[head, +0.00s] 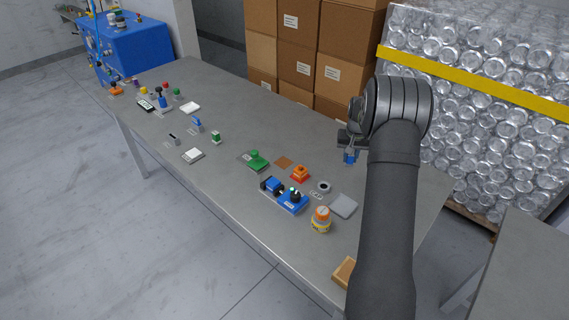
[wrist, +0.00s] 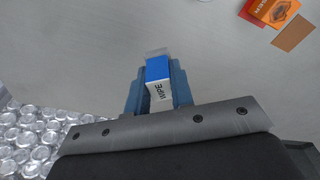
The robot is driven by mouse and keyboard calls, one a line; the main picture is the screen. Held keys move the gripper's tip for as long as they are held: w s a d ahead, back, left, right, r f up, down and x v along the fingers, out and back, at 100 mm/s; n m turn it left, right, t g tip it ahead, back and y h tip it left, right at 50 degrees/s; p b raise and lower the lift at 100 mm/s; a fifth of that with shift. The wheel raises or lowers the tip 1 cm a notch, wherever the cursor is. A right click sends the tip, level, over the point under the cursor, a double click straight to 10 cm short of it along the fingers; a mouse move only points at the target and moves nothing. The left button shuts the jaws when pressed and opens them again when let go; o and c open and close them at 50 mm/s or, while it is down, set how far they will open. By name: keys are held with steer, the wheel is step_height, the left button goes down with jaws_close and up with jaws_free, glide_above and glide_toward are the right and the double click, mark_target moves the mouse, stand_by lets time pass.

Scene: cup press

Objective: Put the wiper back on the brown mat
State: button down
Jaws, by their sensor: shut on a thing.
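The wiper (wrist: 158,70) is a small block with a blue part, a white side lettered "WIPE" and a pale translucent tip. My gripper (wrist: 158,82) is shut on it, one blue finger on each side. In the head view the blue wiper (head: 350,158) shows below my gripper (head: 351,148), over the right part of the table; its height above the surface is hard to tell. The brown mat (head: 284,162) is a small bare square left of my gripper. The mat (wrist: 293,33) also lies at the upper right in the wrist view.
An orange block (head: 299,174) stands close to the mat, with a green press-like piece (head: 256,160) on its other side. A blue fixture (head: 285,195), a grey ring (head: 323,187), a grey pad (head: 343,205) and an orange-capped jar (head: 321,220) are nearer. The table between wiper and mat looks clear.

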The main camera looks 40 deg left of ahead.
steer(key=s+a+r+n, duration=0.1)
steer(key=s+a, duration=0.1)
steer(key=a, duration=0.4)
steer(key=s+a+r+n, duration=0.1)
steer(key=s+a+r, duration=0.15)
steer(key=a, duration=0.45)
steer(key=s+a+f, duration=0.1)
steer(key=a+f, duration=0.1)
steer(key=a, duration=0.1)
steer(key=s+a+f, duration=0.1)
steer(key=a+f, duration=0.1)
steer(key=a, duration=0.2)
steer(key=s+a+f, duration=0.1)
steer(key=a+f, duration=0.2)
steer(key=shift+s+a, duration=0.15)
steer(key=shift+s, duration=0.2)
steer(key=shift+s+a+f, duration=0.15)
steer(key=shift+a+f, duration=0.15)
steer(key=shift+a, duration=0.1)
steer(key=shift+f, duration=2)
steer(key=shift+f, duration=0.1)
steer(key=c, duration=1.6)
jaws_free()
steer(key=shift+c, duration=0.2)
steer(key=o, duration=0.4)
